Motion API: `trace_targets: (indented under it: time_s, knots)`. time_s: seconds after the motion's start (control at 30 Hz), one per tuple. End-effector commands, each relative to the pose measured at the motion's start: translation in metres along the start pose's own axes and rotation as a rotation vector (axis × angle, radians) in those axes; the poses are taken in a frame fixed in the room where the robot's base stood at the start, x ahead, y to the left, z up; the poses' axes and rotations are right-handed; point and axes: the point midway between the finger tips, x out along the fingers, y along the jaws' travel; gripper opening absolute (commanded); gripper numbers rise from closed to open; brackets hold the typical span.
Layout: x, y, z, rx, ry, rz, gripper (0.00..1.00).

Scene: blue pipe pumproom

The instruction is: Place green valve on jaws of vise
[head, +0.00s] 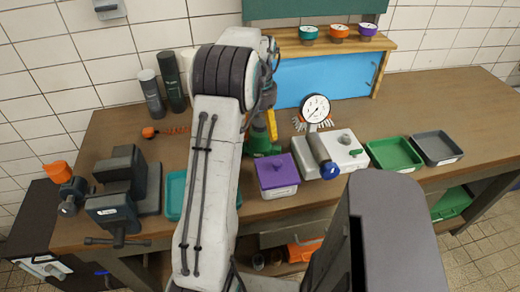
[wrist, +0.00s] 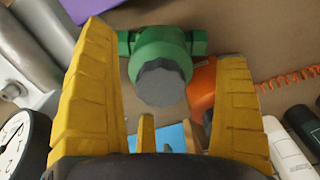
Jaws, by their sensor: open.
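The green valve (wrist: 160,52) lies on the workbench in the wrist view, its round grey end facing the camera. It sits between the two yellow fingers of my gripper (wrist: 166,58), which are spread apart. I cannot tell whether either finger touches it. In the head view the valve (head: 262,144) is partly hidden by my arm, and my yellow gripper (head: 267,112) is just above it. The dark grey vise (head: 118,185) stands at the bench's left front. Its jaws hold nothing that I can see.
An orange tool (wrist: 203,88) with a coiled cord lies close beside the valve in the wrist view. A purple-lidded box (head: 277,172), a pressure gauge (head: 315,108), a green tray (head: 395,153) and a grey tray (head: 436,147) stand to the right. Dark bottles (head: 172,82) stand at the back left.

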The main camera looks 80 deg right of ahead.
Motion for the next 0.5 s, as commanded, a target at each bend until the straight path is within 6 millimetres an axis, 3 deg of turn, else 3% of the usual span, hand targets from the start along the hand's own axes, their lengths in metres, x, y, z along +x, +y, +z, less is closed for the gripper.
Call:
trace_targets:
  time_s: [0.37,0.5]
  knots:
    - [0.0052,-0.0002,0.0001,0.000,0.000,0.000,0.91]
    - [0.0051,-0.0003,0.0001,0.000,0.000,0.000,0.79]
